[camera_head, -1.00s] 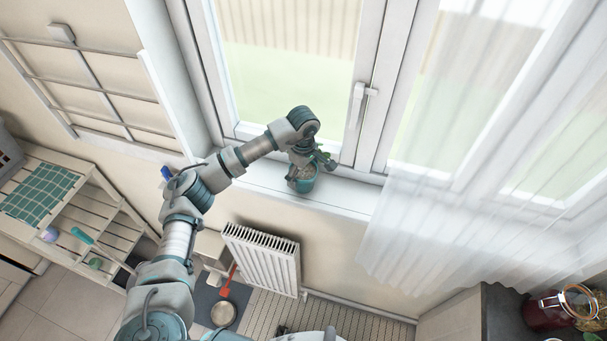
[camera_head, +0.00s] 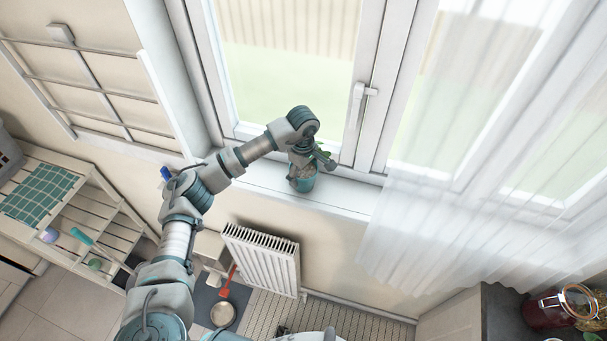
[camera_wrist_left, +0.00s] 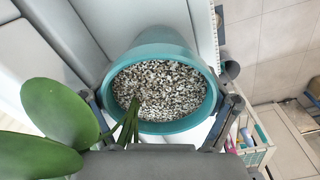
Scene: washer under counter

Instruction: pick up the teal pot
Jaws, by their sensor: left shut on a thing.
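The teal pot (camera_head: 304,184) is at the window sill, under my left gripper (camera_head: 307,168). It holds pale gravel and a plant with green leaves. In the left wrist view the pot (camera_wrist_left: 165,50) fills the middle, with its rim between the two fingers of my left gripper (camera_wrist_left: 165,112). The fingers are shut on the pot, one at each side of the rim. Large green leaves (camera_wrist_left: 55,125) hang at the left of that view. Whether the pot's base touches the sill cannot be told. My right gripper is not in view.
The white sill (camera_head: 345,195) runs along below the window, with a window handle (camera_head: 357,105) above. A white radiator (camera_head: 262,260) is below. A sheer curtain (camera_head: 440,230) hangs at the right. A slatted shelf (camera_head: 85,215) stands at the left.

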